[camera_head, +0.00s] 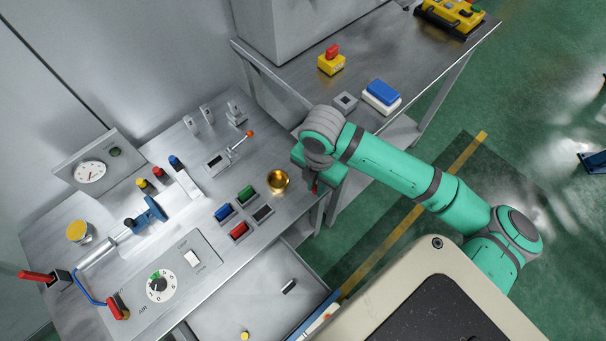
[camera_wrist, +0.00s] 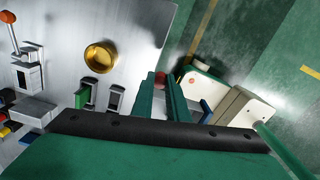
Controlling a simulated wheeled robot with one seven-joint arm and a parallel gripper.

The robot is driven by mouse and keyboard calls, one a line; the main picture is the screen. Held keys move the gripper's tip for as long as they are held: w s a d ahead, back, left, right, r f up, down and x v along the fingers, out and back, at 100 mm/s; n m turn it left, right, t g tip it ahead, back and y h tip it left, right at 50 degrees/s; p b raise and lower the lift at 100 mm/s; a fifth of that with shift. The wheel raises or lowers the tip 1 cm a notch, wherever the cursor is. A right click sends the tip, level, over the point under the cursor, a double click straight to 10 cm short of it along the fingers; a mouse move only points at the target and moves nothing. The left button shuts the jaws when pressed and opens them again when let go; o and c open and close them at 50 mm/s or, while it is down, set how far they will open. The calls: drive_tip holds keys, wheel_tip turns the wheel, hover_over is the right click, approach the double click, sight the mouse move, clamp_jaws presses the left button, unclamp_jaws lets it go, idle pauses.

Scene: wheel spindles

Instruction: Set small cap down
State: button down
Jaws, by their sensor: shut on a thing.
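My gripper (camera_wrist: 162,82) is shut on a small reddish piece, the small cap (camera_wrist: 160,77), of which only a bit shows between the fingertips. In the head view my gripper (camera_head: 315,184) hangs at the right edge of the metal bench (camera_head: 262,215), and a trace of red (camera_head: 315,187) shows at its fingers. The wrist view has the fingertips just past the bench edge, over the space beside it. A round brass-coloured cup (camera_head: 278,181) stands on the bench left of my gripper; it also shows in the wrist view (camera_wrist: 100,57), apart from the fingers.
An open drawer (camera_head: 225,300) below holds a dark piece (camera_head: 289,286) and a small yellow piece (camera_head: 245,335). A second table (camera_head: 395,60) stands behind.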

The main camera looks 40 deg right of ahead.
drive_tip(key=w+d+f, duration=0.1)
drive_tip(key=w+f, duration=0.1)
drive_tip(key=w+d+f, duration=0.1)
drive_tip(key=w+f, duration=0.1)
drive_tip(key=w, duration=0.1)
drive_tip(key=w+d+f, duration=0.1)
drive_tip(key=w+f, duration=0.1)
drive_tip(key=f, duration=0.1)
drive_tip(key=shift+w, duration=0.15)
drive_tip(key=shift+w+d+f, duration=0.1)
drive_tip(key=shift+f, duration=1.65)
drive_tip(key=shift+f, duration=0.15)
drive_tip(key=c, duration=1.7)
unclamp_jaws()
drive_tip(key=shift+w, duration=0.15)
drive_tip(key=shift+c, duration=0.2)
wheel_tip(320, 180, up, 12)
drive_tip(key=shift+r, duration=0.2)
drive_tip(key=shift+s+f, duration=0.1)
drive_tip(key=shift+s, duration=0.1)
